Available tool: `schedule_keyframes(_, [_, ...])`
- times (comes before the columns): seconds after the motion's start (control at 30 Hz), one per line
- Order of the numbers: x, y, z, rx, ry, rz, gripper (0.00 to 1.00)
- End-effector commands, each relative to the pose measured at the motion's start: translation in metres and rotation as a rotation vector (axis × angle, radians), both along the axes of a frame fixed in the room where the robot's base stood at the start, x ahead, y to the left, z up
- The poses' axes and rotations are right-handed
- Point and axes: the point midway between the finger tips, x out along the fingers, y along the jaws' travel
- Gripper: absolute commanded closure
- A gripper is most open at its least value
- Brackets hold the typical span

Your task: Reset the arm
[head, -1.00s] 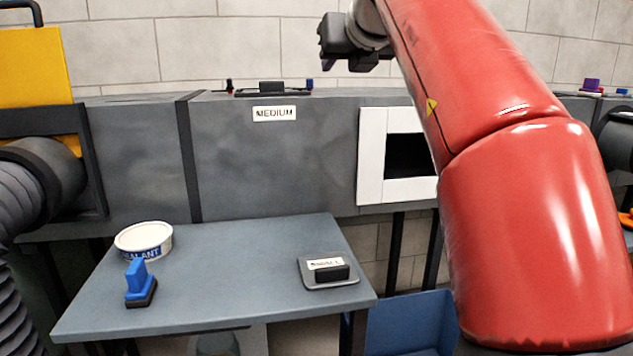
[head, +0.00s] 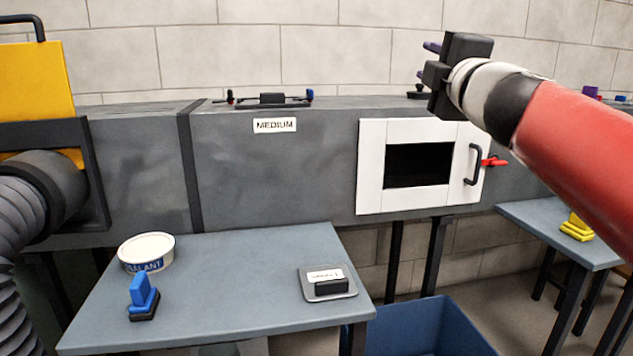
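My gripper (head: 428,61) is raised at the upper right in the head view, in front of the wall and above the duct's top edge. It is dark, with two purple-tipped fingers pointing left. The fingers look apart, with nothing visible between them. My red and white arm reaches in from the right edge. The gripper touches nothing that I can see.
The grey duct (head: 270,165) has a white-framed door (head: 370,170) with a dark window. A table (head: 240,270) holds a sealant tub (head: 147,252), a blue brush (head: 143,295) and a small labelled plate (head: 328,284). A blue bin (head: 430,325) stands on the floor.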

Motion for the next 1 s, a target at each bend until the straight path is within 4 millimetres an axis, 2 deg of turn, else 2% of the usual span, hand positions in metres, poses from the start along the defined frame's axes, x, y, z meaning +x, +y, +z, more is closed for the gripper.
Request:
schedule_keyframes(0.03, [-0.010,-0.018,-0.016,0.140,0.049,-0.049,0.68])
schedule_keyframes(0.1, [-0.024,-0.037,-0.048,0.339,0.134,-0.122,0.68])
schedule_keyframes(0.17, [-0.039,-0.049,-0.082,0.500,0.221,-0.189,0.68])
schedule_keyframes(0.23, [-0.061,-0.055,-0.128,0.676,0.336,-0.271,0.68])
schedule_keyframes(0.4, [-0.126,-0.043,-0.242,1.013,0.634,-0.466,0.68])
schedule_keyframes(0.5, [-0.168,-0.026,-0.300,1.161,0.802,-0.573,0.68])
schedule_keyframes(0.6, [-0.206,-0.006,-0.344,1.271,0.946,-0.662,0.68])
schedule_keyframes(0.7, [-0.235,0.011,-0.375,1.348,1.053,-0.729,0.68])
schedule_keyframes(0.8, [-0.252,0.021,-0.391,1.393,1.116,-0.766,0.68])
schedule_keyframes(1.0, [-0.259,0.026,-0.399,1.413,1.146,-0.782,0.68])
